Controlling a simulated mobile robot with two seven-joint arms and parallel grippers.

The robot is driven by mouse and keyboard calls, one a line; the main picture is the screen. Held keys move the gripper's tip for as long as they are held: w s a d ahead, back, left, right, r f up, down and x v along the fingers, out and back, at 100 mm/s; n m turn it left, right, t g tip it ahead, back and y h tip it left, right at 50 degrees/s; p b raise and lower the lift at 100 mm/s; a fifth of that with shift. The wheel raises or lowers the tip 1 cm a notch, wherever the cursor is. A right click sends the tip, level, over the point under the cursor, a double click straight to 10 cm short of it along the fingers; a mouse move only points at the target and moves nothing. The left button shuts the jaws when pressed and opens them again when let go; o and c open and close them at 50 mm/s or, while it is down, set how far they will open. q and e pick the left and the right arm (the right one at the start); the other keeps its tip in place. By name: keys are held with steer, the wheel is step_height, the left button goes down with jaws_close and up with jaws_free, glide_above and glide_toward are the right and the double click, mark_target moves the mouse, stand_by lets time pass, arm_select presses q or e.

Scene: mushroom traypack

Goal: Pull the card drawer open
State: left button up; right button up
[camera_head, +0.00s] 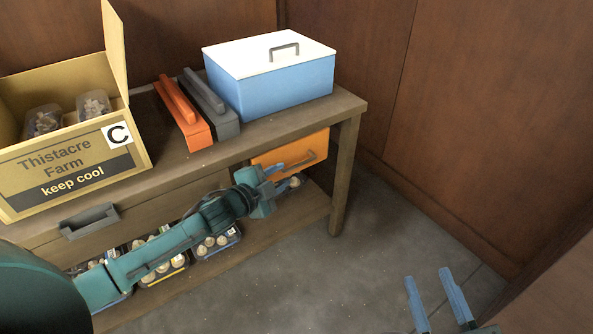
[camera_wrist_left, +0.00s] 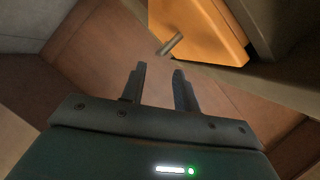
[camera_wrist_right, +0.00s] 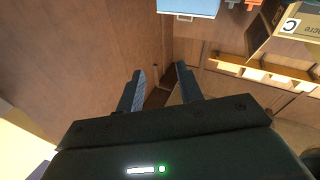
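An orange drawer front (camera_head: 290,152) with a bar handle (camera_head: 302,163) sits under the right end of the wooden table. A wooden drawer (camera_head: 150,206) with a grey handle (camera_head: 89,221) is further left; both look closed, and no label tells which is the card drawer. My left gripper (camera_head: 285,174) is open and empty, just below and in front of the orange drawer. In the left wrist view the orange front (camera_wrist_left: 200,28) and its handle (camera_wrist_left: 170,44) lie beyond the fingertips (camera_wrist_left: 159,70), apart from them. My right gripper (camera_head: 428,275) is open and empty over the floor.
On the table (camera_head: 345,104) stand a carton (camera_head: 70,165) with mushroom packs, an orange case (camera_head: 186,122), a grey case (camera_head: 222,122) and a blue cooler (camera_head: 275,90). Mushroom punnets (camera_head: 216,243) fill the lower shelf. The floor (camera_head: 370,240) right of the table is clear.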

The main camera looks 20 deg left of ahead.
mark_target(297, 166)
arm_select(q)
steer(key=b+x, duration=0.2)
steer(key=x, duration=0.5)
steer(key=shift+w+f, duration=0.1)
steer(key=shift+c, duration=0.3)
jaws_close()
